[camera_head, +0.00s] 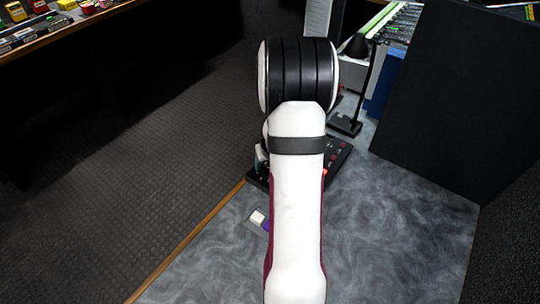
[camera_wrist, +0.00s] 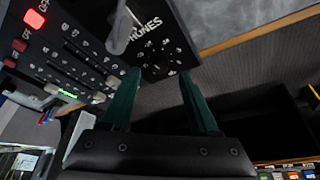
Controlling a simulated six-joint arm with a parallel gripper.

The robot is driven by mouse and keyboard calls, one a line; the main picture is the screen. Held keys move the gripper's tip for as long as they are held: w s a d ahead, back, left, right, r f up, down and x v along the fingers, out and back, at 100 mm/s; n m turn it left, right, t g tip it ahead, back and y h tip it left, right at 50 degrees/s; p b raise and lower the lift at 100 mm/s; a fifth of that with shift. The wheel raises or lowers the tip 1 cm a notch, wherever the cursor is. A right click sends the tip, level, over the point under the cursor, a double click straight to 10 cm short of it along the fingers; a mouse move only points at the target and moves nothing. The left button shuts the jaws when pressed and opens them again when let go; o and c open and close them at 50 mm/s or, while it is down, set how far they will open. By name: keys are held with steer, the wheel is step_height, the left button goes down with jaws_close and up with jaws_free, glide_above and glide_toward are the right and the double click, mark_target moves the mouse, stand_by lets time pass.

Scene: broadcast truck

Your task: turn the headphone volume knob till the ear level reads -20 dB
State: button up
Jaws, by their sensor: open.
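The black control panel (camera_wrist: 75,50) fills the left of the wrist view. A section lettered "PHONES" (camera_wrist: 147,33) has a ring of pale marks (camera_wrist: 163,55). A grey rounded piece (camera_wrist: 122,28) stands beside the lettering; I cannot tell whether it is the volume knob. My gripper (camera_wrist: 160,73) is open, its two dark green fingers pointing toward the PHONES section with nothing seen between them. Contact cannot be judged. No ear level figure is legible. In the head view my arm covers the gripper and much of the panel (camera_head: 338,158).
A lit red button (camera_wrist: 35,19) and a small green lit strip (camera_wrist: 67,94) show on the panel. In the head view, a black stand (camera_head: 345,124) and a large dark upright board (camera_head: 430,105) stand on the right.

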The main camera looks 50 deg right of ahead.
steer(key=v, duration=1.3)
steer(key=w+d+g+y, duration=0.3)
steer(key=w+d+g, duration=0.1)
steer(key=w, duration=0.1)
step_height(320, 180, down, 15)
steer(key=shift+w+r, duration=0.1)
steer(key=shift+w, duration=0.1)
jaws_close()
